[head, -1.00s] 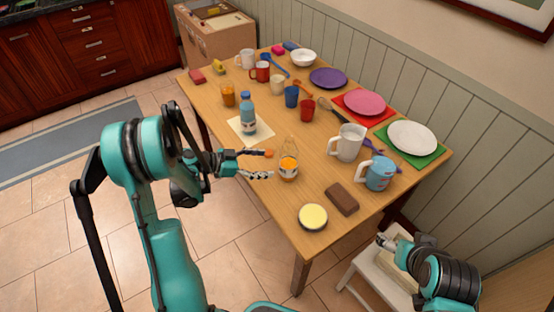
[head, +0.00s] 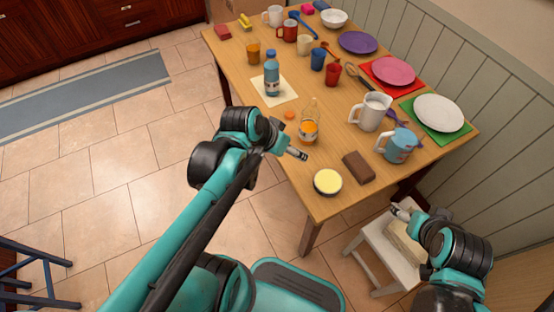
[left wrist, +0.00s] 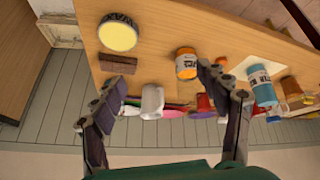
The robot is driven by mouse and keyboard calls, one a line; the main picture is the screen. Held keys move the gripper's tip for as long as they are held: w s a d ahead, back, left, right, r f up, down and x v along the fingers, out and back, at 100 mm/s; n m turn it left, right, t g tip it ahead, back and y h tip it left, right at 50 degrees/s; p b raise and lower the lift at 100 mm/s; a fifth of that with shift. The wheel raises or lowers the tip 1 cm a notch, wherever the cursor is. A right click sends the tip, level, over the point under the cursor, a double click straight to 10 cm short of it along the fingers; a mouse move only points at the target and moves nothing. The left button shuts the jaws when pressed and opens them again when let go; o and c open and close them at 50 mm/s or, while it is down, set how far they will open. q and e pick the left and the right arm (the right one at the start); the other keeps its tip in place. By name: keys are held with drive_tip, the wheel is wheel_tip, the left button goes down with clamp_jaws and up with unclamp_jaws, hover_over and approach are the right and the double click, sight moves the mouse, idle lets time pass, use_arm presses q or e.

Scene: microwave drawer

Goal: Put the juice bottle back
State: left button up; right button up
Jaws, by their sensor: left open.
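A clear bottle with orange juice (head: 309,131) stands upright on the table near its left front edge. It also shows in the left wrist view (left wrist: 186,65). A small orange cap-like piece (head: 290,114) lies left of it. A blue bottle (head: 271,78) stands on a pale square mat (head: 287,93) farther back; it also shows in the left wrist view (left wrist: 261,85). My left gripper (head: 297,153) is at the table's left edge, in front of the juice bottle and apart from it. In the left wrist view its fingers (left wrist: 158,92) are spread and empty. My right gripper (head: 402,211) hangs beyond the front right edge; its fingers are unclear.
A round yellow-topped tin (head: 328,181) and a brown block (head: 358,167) lie at the front. A white pitcher (head: 370,112) and a blue cup (head: 398,145) stand to the right. Plates, cups and utensils fill the back. A white stool (head: 384,240) stands below my right gripper.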

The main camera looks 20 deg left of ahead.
use_arm(q)
drive_tip(key=s, duration=0.1)
drive_tip(key=s+n+y, duration=0.1)
drive_tip(key=s, duration=0.1)
drive_tip(key=s+r+t+y, duration=0.1)
drive_tip(key=s, duration=0.1)
drive_tip(key=shift+s+a+n, duration=0.25)
drive_tip(key=shift+a+n, duration=0.05)
drive_tip(key=shift+n, duration=0.1)
